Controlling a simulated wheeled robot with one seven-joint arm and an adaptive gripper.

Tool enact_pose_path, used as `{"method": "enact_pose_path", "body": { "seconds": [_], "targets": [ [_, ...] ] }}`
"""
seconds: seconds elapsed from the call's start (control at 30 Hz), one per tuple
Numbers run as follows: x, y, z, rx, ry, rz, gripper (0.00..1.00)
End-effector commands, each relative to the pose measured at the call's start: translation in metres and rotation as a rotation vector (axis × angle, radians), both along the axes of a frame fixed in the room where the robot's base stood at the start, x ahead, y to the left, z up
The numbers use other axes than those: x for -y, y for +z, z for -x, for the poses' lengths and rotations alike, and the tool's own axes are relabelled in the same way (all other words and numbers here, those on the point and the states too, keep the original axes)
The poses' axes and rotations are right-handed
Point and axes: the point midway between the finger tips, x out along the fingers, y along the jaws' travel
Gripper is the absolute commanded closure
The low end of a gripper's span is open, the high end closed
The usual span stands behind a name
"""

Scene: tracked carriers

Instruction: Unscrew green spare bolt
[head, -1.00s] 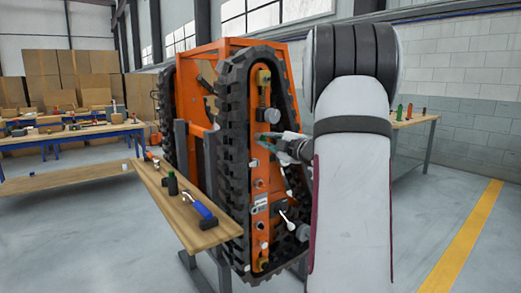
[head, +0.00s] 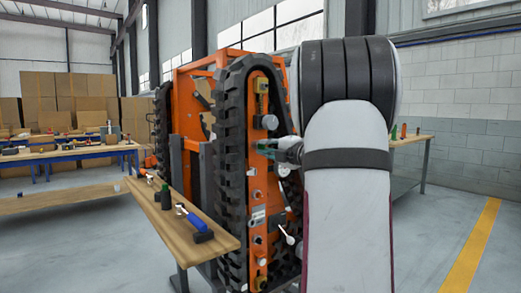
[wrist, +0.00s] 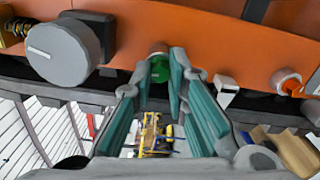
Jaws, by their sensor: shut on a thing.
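The green spare bolt (wrist: 160,69) sticks out of the orange plate of the tracked carrier (head: 262,189), at the top middle of the wrist view. My gripper (wrist: 160,80) has its two teal-padded fingers on either side of the bolt's head, shut on it. In the head view my gripper (head: 270,149) reaches the carrier's orange side plate from the right. The bolt itself cannot be made out there, behind the fingers and arm.
A grey round knob (wrist: 62,53) stands left of the bolt in the wrist view. A white-ended orange fitting (wrist: 286,80) is to the right.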

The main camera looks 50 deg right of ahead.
Motion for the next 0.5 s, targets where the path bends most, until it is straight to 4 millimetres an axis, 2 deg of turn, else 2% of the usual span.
{"method": "enact_pose_path", "body": {
  "seconds": [0.1,0.5],
  "targets": [
    [-0.0008,-0.0067,-0.0014,-0.022,0.002,0.085,1.00],
    [-0.0006,-0.0073,-0.0013,-0.099,0.002,0.405,1.00]
  ]
}}
